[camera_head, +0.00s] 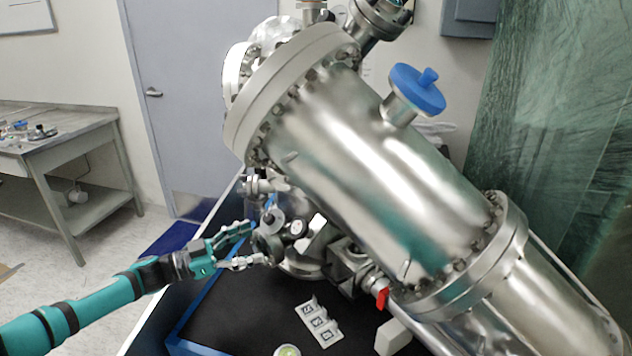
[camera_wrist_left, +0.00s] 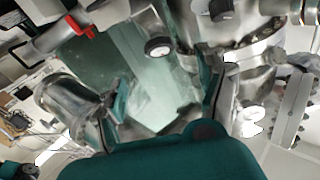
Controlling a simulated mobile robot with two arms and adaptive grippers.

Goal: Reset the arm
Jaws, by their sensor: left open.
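My left arm (camera_head: 85,307) reaches in from the left in the head view. Its teal and grey gripper (camera_head: 252,246) is open, with its fingers pointing right toward the small valve and flange parts (camera_head: 295,228) below the big metal chamber. I cannot tell whether the fingertips touch these parts. In the left wrist view the two fingers of the gripper (camera_wrist_left: 160,110) stand apart, and I see nothing held between them. A round gauge (camera_wrist_left: 158,47) shows beyond the fingers. My right gripper is not in view.
A large steel vacuum chamber (camera_head: 370,160) with a blue cap (camera_head: 418,88) fills the middle and right. A red handle (camera_head: 383,297) sits below it. A white marked block (camera_head: 318,322) lies on the black surface (camera_head: 240,318). A metal table (camera_head: 85,140) stands left.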

